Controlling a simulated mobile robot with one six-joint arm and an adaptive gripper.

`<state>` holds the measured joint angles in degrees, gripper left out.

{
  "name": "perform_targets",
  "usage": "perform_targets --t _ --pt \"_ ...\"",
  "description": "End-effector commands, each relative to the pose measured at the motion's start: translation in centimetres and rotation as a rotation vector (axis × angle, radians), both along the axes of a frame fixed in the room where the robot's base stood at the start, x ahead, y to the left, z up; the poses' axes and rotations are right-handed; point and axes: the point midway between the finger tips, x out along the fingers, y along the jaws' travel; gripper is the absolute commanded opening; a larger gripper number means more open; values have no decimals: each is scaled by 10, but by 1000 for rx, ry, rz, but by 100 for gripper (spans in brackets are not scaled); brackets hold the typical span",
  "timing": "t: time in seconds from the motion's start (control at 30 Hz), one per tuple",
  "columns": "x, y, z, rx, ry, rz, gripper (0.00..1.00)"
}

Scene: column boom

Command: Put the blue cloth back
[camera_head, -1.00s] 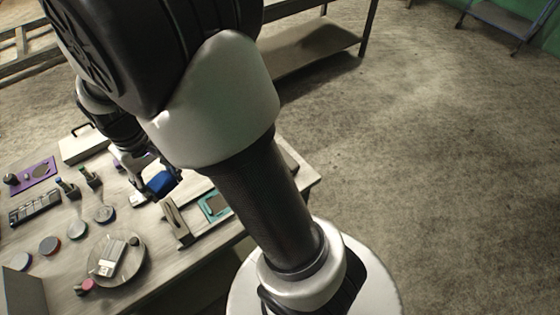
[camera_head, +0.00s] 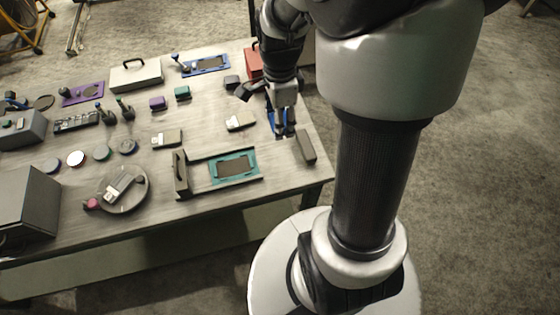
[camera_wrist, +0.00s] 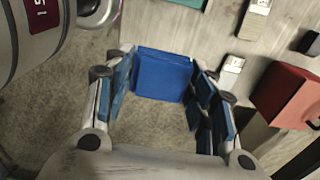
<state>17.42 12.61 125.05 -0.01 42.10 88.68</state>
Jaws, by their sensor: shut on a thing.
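The blue cloth (camera_wrist: 163,75) is a folded, flat blue block in the wrist view, between the fingers of my gripper (camera_wrist: 165,95). My gripper is shut on it. In the head view my gripper (camera_head: 284,128) points down over the right part of the table, and only slivers of blue show between its fingers. I cannot tell its exact height above the table. A blue-framed tray (camera_head: 207,66) lies at the table's far side, with a small upright handled item at its left.
A teal-framed tray (camera_head: 250,164) lies left of my gripper, and a dark grey block (camera_head: 306,147) lies close by at the right edge. A brush (camera_head: 240,121) lies left of it. A red box (camera_head: 254,63) stands behind. The left half of the table (camera_head: 70,210) is crowded.

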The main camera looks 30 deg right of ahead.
Motion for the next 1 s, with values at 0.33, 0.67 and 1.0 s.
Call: perform_targets --t 0.33,0.67,1.0 --pt "-2 1 -95 2 7 -1 29" --pt "0 0 -149 1 3 0 29" --pt "-1 1 -188 1 5 1 29"
